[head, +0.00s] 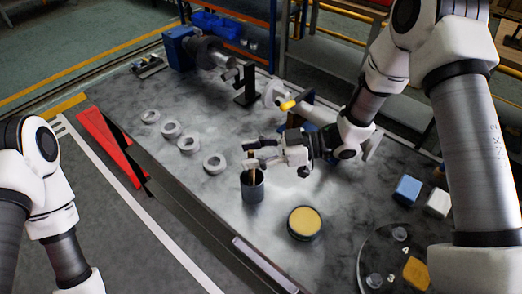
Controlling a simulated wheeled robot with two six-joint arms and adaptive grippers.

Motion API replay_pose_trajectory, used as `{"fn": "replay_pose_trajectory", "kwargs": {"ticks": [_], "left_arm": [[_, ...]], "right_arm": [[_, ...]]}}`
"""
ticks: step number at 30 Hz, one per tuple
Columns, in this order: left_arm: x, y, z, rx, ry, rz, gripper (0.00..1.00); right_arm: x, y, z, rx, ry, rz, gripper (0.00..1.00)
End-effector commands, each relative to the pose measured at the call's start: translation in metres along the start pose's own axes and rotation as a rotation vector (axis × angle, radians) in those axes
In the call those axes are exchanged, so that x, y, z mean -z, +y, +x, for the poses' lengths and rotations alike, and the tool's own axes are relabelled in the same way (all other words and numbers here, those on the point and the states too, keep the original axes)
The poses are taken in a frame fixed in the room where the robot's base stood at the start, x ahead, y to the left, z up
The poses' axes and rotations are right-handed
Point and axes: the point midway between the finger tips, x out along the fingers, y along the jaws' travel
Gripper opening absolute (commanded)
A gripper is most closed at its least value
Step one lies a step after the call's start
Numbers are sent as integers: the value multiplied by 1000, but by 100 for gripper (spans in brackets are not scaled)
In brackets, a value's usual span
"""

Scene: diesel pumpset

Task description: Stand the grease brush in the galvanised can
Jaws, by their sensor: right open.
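The galvanised can (252,189) stands upright on the grey bench top near the middle of the head view. A thin tan handle, seemingly the grease brush (253,176), rises out of the can's mouth; its lower end is hidden inside. My right gripper (248,156) is open, with its fingers just above the can around or close to the handle's top. I cannot tell whether they touch it. My left arm shows at the left edge, but its gripper is out of view.
A round tin with a yellow top (304,221) stands right of the can. Several pale rings (188,144) lie to the left. Blue (408,189) and white (438,202) blocks and a dark round tray (370,250) are at the right. Machinery (205,52) stands at the back.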

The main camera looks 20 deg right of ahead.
Motion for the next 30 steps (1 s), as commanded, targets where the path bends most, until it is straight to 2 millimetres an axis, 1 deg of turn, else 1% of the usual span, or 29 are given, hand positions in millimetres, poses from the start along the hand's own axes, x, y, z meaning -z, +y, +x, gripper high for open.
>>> {"fn": "replay_pose_trajectory", "kwargs": {"ticks": [2,5,12,16,18,21,30], "left_arm": [[0,0,0,0,0,0,100],[0,0,0,0,0,0,100],[0,0,0,0,0,0,100],[0,0,0,0,0,0,100],[0,0,0,0,0,0,100],[0,0,0,0,0,0,100],[0,0,0,0,0,0,100]], "right_arm": [[1,1,-8,-4,3,1,44],[1,2,-26,-7,5,2,44],[1,2,-85,-8,7,0,44],[1,1,-107,-5,4,-1,44],[0,1,-114,-3,3,0,44],[0,0,-118,-2,1,1,44],[0,0,-118,-1,0,1,44]]}}
